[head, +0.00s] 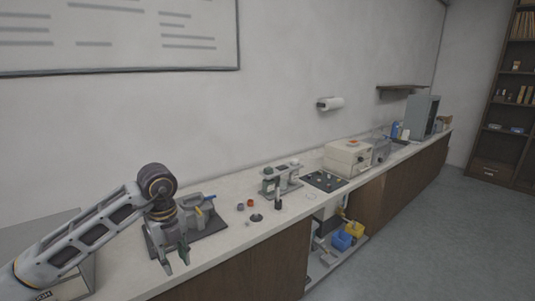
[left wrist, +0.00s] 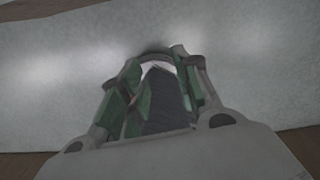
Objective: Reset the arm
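My left arm comes in from the left, and its gripper (head: 177,263) hangs pointing down over the front of the counter. Its two green-padded fingers are apart, with nothing seen held between them. In the left wrist view the gripper (left wrist: 160,85) also shows its fingers spread, with a dark grey ribbed surface between them that I cannot identify. A grey press-like device (head: 197,211) on a dark base plate stands just behind and right of the gripper, partly hidden by my wrist. My right gripper is not in view.
The pale counter (head: 225,250) runs back to the right. On it stand small round parts (head: 250,203), a grey stand (head: 281,181), a dark mat (head: 324,181) and a beige machine (head: 347,157). Blue (head: 341,240) and yellow bins sit on a low shelf. Open floor lies right.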

